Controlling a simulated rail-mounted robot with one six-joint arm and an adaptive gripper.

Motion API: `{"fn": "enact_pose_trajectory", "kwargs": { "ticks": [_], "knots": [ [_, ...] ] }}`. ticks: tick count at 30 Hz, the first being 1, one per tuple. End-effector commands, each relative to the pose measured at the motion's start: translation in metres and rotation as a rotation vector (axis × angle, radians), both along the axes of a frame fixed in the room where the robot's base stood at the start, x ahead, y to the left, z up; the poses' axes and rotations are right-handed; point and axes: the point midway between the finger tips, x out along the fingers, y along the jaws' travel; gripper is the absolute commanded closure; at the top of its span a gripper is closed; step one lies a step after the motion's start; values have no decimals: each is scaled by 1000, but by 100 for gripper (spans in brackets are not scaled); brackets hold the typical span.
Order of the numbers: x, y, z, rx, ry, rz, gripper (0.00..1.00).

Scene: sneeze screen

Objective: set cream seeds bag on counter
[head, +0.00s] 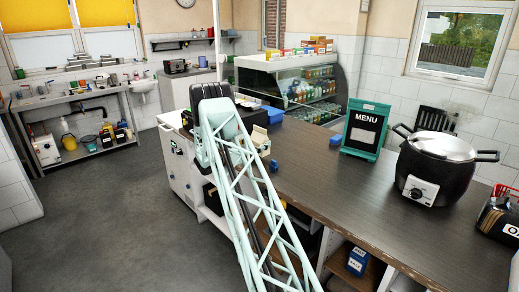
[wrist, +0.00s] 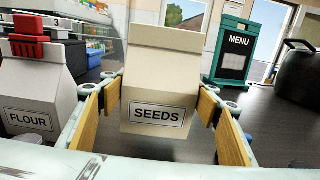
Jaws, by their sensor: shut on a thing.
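The cream seeds bag (wrist: 162,75), with a folded top and a SEEDS label, is upright in the middle of the wrist view. My gripper (wrist: 168,108) is shut on it, with one tan-padded finger on each side. Dark counter top (wrist: 285,118) shows around and below the bag. I cannot tell whether its base touches the counter. In the head view the counter (head: 385,215) runs from the middle to the lower right.
A flour bag (wrist: 35,95) with a red clip stands close at left in the wrist view. On the counter are a menu board (head: 365,130), a black pot (head: 435,170) and small blue items (head: 273,165). A glass display case (head: 290,85) stands behind. The counter's middle is clear.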

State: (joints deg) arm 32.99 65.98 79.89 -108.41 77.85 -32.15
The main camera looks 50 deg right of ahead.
Motion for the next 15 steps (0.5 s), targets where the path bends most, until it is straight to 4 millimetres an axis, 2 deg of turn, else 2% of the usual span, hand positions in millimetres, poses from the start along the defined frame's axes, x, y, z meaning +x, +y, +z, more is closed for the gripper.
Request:
{"fn": "enact_pose_trajectory", "kwargs": {
  "ticks": [9,15],
  "knots": [
    [0,-1,-30,0,1,0,61],
    [0,-1,-35,-1,0,0,61]
  ]
}}
